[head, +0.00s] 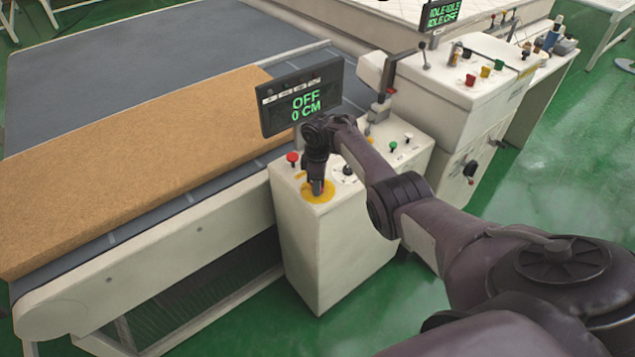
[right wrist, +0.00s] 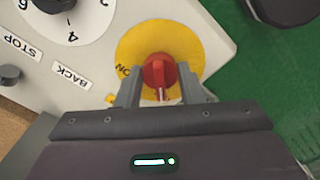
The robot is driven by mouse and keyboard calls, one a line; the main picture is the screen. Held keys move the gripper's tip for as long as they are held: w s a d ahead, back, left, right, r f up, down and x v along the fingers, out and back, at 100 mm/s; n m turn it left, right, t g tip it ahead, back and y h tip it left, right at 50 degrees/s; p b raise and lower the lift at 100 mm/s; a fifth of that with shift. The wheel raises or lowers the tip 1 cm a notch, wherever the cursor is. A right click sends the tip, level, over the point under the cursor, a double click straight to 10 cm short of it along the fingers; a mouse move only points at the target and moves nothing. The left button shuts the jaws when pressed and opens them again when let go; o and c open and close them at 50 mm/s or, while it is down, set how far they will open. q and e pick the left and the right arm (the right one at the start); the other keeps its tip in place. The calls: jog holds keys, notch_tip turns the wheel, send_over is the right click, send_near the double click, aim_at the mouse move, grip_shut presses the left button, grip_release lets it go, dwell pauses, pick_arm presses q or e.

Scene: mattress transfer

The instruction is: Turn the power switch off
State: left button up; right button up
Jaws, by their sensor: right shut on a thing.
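The power switch is a red knob (right wrist: 159,72) on a round yellow plate (right wrist: 192,45) in the right wrist view. A label reading "ON" shows at the plate's left edge. In the head view the yellow plate (head: 313,196) is at the front corner of the white control box, and my gripper hides the knob. My right gripper (right wrist: 159,92) is over the plate, shut on the red knob, with one finger on each side of it. The display (head: 303,95) above the box reads "OFF" and "0 CM". My left gripper is not in view.
The white control box (head: 335,255) also carries a red button (head: 292,157), a green button (head: 393,145) and a dial (right wrist: 70,18). A conveyor (head: 160,257) with a tan mattress (head: 130,160) stands left. A second console (head: 470,85) stands behind right. Green floor is open at front.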

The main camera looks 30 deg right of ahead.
jog(key=shift+r, duration=0.1)
jog(key=o, duration=1)
notch_tip(320, 180, up, 8)
jog(key=shift+f+p, duration=0.1)
jog(key=shift+p, duration=0.35)
